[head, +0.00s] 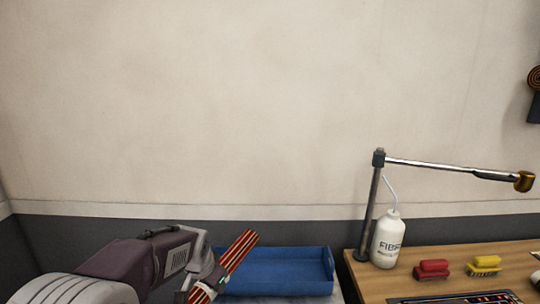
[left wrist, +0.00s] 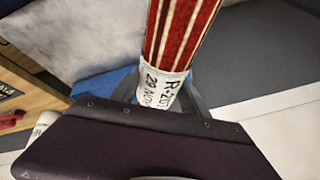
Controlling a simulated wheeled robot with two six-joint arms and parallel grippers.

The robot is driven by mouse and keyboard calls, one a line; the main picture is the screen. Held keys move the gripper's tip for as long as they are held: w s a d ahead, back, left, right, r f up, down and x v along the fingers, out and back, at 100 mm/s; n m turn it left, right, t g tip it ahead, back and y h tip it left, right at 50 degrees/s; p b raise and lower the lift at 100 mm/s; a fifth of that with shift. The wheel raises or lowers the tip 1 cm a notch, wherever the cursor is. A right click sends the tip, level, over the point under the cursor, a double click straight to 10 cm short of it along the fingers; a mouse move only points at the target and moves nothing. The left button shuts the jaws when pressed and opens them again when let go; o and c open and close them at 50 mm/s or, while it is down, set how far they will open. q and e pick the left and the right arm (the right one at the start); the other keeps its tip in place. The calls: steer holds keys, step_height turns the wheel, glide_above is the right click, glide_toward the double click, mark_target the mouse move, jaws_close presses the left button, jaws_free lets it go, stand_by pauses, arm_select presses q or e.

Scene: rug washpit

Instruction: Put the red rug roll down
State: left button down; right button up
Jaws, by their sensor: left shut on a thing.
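The red rug roll (head: 238,250) has red and cream stripes and a pale paper band. In the head view it tilts up to the right in front of the blue tray's left end. My left gripper (head: 207,285) is shut on it. In the left wrist view the roll (left wrist: 180,35) rises from between the fingers, and its white band (left wrist: 162,84) carries black handwriting. The roll's lower end is hidden. My right gripper is not in view.
A blue tray (head: 325,262) stands at the bottom middle; the part I see looks empty. To its right, a wooden table (head: 430,273) holds a white bottle (head: 387,242), a red brush (head: 432,269), a yellow brush (head: 484,265) and a metal post with an arm (head: 440,167). A plain wall is behind.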

arm_select(q)
steer(key=s+a+f+n, duration=0.1)
steer(key=s, duration=0.1)
steer(key=s+n, duration=0.1)
steer(key=s, duration=0.2)
steer(key=s+a+f+y, duration=0.1)
steer(key=s, duration=0.1)
steer(key=shift+s+a+f+n, duration=0.2)
steer(key=shift+a+f+n, duration=0.15)
steer(key=shift+n, duration=0.05)
step_height(320, 180, down, 7)
steer(key=s+n+y, duration=0.1)
steer(key=n, duration=0.2)
steer(key=shift+s+n+g+y, duration=0.3)
steer(key=shift+s+g+y, duration=0.05)
steer(key=shift+g+y, duration=0.05)
steer(key=shift+r, duration=0.1)
